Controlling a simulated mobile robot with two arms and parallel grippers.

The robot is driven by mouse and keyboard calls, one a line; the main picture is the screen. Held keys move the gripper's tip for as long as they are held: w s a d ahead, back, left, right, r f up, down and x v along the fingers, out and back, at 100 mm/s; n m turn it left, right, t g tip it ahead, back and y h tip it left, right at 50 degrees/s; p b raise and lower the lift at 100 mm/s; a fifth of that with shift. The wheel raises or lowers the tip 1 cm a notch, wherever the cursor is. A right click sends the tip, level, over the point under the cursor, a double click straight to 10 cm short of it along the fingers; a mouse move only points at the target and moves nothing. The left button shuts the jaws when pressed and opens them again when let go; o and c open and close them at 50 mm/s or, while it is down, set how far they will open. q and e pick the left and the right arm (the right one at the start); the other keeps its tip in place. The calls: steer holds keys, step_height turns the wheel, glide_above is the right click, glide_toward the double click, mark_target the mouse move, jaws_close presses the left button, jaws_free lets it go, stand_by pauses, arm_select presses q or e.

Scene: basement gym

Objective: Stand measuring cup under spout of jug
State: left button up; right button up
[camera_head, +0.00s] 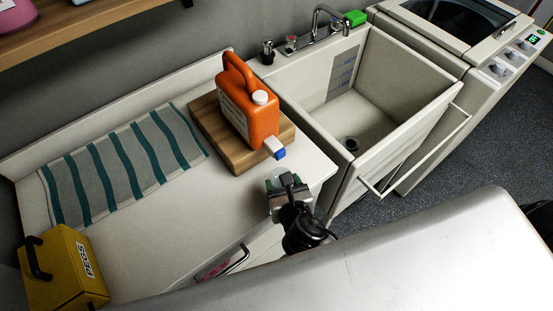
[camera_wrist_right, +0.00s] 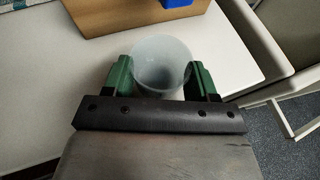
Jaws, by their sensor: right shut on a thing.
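An orange jug (camera_head: 249,103) with a handle and white cap stands on a wooden block (camera_head: 203,123) on the counter. Its white spout with a blue tip (camera_head: 279,154) points to the front right, past the block's edge. My right gripper (camera_head: 284,182) is just in front of the spout. In the right wrist view my right gripper (camera_wrist_right: 163,82) is shut on a translucent measuring cup (camera_wrist_right: 162,62), which looks upright between the green fingers. The blue spout tip (camera_wrist_right: 176,3) shows at the top edge there. I cannot tell whether the cup touches the counter. My left gripper is not in view.
A white sink (camera_head: 400,95) with a tap (camera_head: 325,22) is right of the counter. A striped towel (camera_head: 125,165) lies left of the block. A yellow pegs box (camera_head: 75,265) stands at the front left. The counter between box and gripper is clear.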

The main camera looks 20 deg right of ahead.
mark_target(279, 171)
steer(key=w, duration=0.2)
steer(key=shift+w, duration=0.4)
steer(key=w+p, duration=0.1)
steer(key=w, duration=0.2)
steer(key=shift+w+d+r, duration=0.1)
steer(key=shift+w, duration=0.25)
steer(key=shift+f, duration=0.4)
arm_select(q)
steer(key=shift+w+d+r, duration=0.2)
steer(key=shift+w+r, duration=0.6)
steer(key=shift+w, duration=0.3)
arm_select(e)
steer(key=shift+s, duration=0.1)
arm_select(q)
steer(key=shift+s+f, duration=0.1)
arm_select(e)
steer(key=shift+f, duration=0.1)
steer(key=o, duration=1)
steer(key=shift+c, duration=0.2)
